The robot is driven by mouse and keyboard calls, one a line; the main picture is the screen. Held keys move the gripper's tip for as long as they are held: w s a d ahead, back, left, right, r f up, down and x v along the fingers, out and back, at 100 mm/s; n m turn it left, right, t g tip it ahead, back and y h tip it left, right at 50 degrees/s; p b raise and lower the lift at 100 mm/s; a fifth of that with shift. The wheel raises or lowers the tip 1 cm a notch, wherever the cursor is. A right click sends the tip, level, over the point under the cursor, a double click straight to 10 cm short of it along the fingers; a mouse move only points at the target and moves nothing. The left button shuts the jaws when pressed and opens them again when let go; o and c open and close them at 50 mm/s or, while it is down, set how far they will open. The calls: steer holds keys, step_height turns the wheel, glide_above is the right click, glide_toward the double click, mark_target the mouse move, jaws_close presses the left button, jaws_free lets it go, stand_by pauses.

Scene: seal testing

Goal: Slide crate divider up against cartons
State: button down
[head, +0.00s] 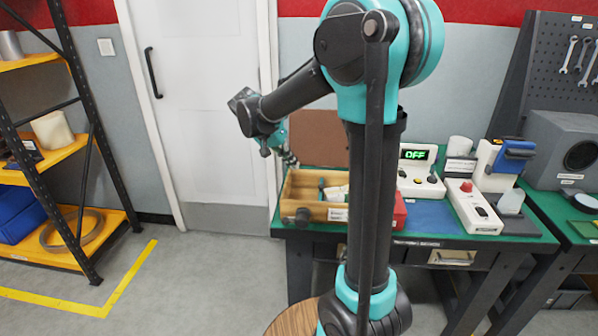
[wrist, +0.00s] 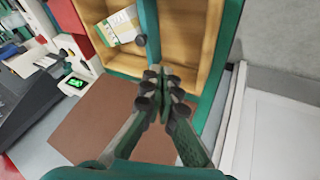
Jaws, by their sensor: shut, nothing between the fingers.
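The wooden crate (head: 331,214) stands on the left end of the green-topped bench; it also shows at the top of the wrist view (wrist: 203,60). A teal divider (wrist: 149,17) runs across the crate, with a dark round knob beside it. White and green cartons (wrist: 121,27) lie in the compartment left of the divider in the wrist view, with a gap between. The other compartment, on the right, looks empty. My gripper (wrist: 160,83) is shut and empty, in front of the divider's near end in the wrist view. In the head view my gripper (head: 289,160) is at the crate's back left; contact is unclear.
A brown board (head: 318,137) stands behind the crate. A red bin (head: 399,211) is right of it, partly hidden by my arm. A display reading OFF (head: 414,155) and a white box with a red button (head: 473,205) stand farther right. Floor left of the bench is clear.

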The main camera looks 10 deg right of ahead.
steer(key=v, duration=0.2)
steer(key=n+h, duration=0.1)
steer(key=n, duration=2.5)
glide_toward(320, 190)
step_height(320, 190, down, 3)
steer(key=a, duration=0.1)
steer(key=d, duration=0.2)
steer(key=f, duration=0.1)
steer(key=shift+w+d, duration=0.3)
steer(key=shift+d, duration=0.1)
steer(key=shift+w+d+f, duration=0.1)
steer(key=shift+d, duration=0.4)
steer(key=shift+d, duration=0.15)
